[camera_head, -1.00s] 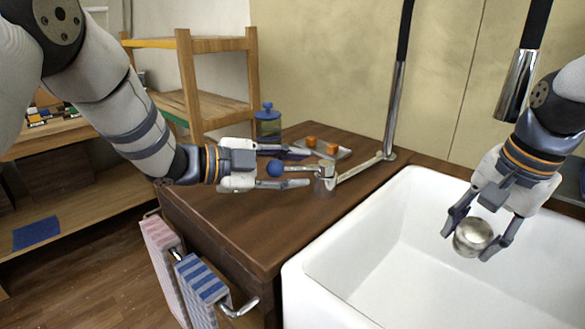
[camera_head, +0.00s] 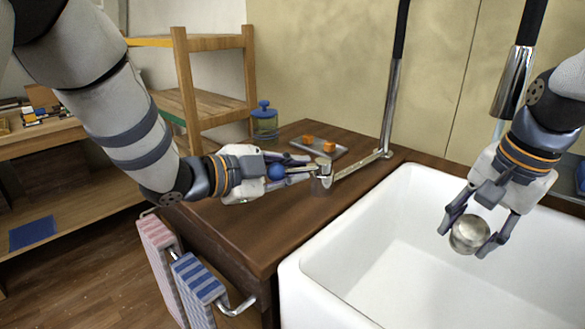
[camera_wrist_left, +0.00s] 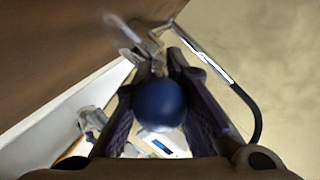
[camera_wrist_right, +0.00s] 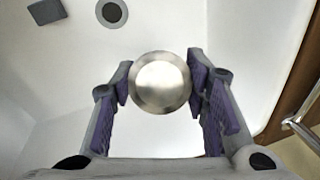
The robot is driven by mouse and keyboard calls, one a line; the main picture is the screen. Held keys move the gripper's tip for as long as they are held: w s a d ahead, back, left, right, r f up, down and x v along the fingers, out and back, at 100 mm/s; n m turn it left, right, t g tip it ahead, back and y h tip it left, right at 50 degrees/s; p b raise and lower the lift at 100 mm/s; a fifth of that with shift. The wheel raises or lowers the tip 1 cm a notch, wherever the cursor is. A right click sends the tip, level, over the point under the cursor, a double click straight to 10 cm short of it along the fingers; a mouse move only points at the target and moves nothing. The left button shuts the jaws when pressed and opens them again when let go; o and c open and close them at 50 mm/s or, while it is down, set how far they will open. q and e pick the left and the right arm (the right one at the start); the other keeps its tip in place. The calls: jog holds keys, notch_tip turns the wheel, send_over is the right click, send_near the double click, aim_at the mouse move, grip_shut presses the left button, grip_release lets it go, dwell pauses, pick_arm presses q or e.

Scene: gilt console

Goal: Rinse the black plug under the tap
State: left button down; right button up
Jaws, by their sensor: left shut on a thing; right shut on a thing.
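My left gripper (camera_head: 276,172) is shut on the blue ball knob (camera_wrist_left: 160,105) at the end of the tap's metal lever (camera_head: 302,172), above the wooden counter. My right gripper (camera_head: 470,236) is shut on a shiny silver round thing (camera_wrist_right: 160,84), held over the white sink (camera_head: 360,270). I cannot pick out a black plug; the held thing looks silver. The tap's spray head (camera_head: 512,85) hangs at upper right. A pale stream (camera_head: 497,128) shows below it, partly hidden by my right arm.
A dark round drain (camera_wrist_right: 111,13) and a dark grey square thing (camera_wrist_right: 46,10) are in the sink. A tray with orange cubes (camera_head: 320,145) and a blue-lidded jar (camera_head: 264,122) stand on the counter. Striped towels (camera_head: 195,285) hang at its left side.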

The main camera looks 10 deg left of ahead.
pick_arm(q)
jog(key=shift+a, duration=0.15)
jog(key=c, duration=1.6)
grip_release()
jog(key=shift+s+r, duration=0.1)
jog(key=shift+c, duration=0.2)
jog(key=v, duration=1.2)
